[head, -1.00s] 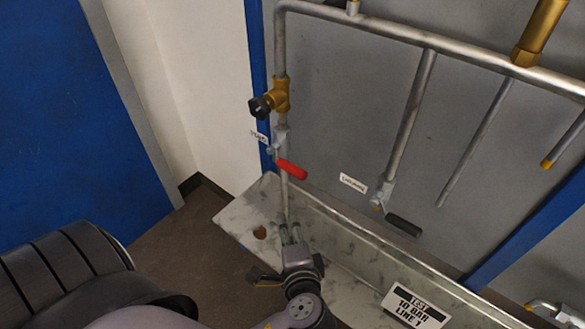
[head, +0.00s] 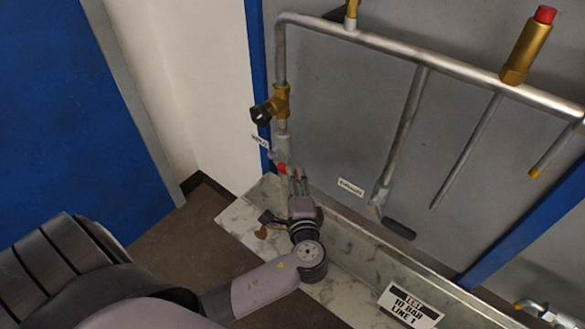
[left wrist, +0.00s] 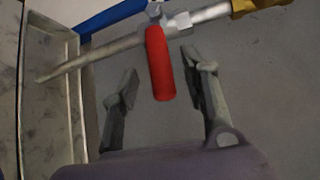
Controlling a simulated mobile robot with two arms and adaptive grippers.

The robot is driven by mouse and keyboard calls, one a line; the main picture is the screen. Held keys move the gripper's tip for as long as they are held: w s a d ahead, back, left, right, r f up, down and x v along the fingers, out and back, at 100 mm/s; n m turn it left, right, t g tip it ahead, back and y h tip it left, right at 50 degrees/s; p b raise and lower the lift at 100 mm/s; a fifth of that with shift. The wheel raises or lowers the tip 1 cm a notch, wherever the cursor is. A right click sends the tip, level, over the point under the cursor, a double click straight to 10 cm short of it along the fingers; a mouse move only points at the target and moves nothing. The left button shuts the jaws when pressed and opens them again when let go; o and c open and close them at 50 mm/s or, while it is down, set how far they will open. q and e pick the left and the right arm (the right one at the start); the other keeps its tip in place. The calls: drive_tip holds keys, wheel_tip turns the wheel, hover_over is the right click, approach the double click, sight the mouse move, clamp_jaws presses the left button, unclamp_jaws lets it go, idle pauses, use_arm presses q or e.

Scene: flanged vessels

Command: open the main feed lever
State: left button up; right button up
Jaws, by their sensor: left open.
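The red lever handle (left wrist: 160,65) sits on a valve in the left vertical pipe. In the left wrist view it points down between the two fingers of my left gripper (left wrist: 160,87), which are open with a gap on each side of it. In the head view only a small red part of the handle (head: 281,168) shows, beside the tips of my left gripper (head: 298,178), which covers the rest. A small label (head: 260,142) hangs left of this valve; I cannot read it clearly. My right gripper is not in view.
A second lever with a black handle (head: 399,229) is on the pipe to the right. A brass valve with a black knob (head: 264,112) is above the red lever. A marbled tray (head: 350,260) lies below, bearing a test sign (head: 409,306).

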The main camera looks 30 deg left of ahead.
use_arm(q)
drive_tip(key=shift+p+x, duration=0.35)
drive_tip(key=shift+x, duration=1.75)
drive_tip(key=shift+c, duration=0.2)
clamp_jaws()
